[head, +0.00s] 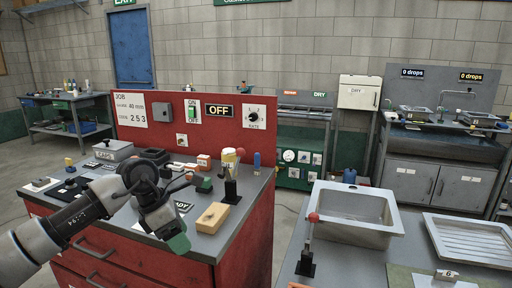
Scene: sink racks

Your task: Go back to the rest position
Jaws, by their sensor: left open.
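My left arm (70,222) comes in from the left over the red workbench (245,235). Its wrist bends down over the front part of the bench top. My left gripper (196,181) is small and dark in this view, open, and its jaws appear empty. It is to the left of a white-and-yellow item on a dark stand (230,184). A tan block (212,218) lies in front of it on the bench top. The wrist hides part of the bench top and a label there. My right gripper is not in view.
A red panel (220,133) with switches stands behind the bench top. A grey lidded box (113,150) stands at the bench's back left. On the right are a steel sink (350,232), a ribbed drainer (470,240) and a red-knobbed lever (309,240). Open floor shows between the benches.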

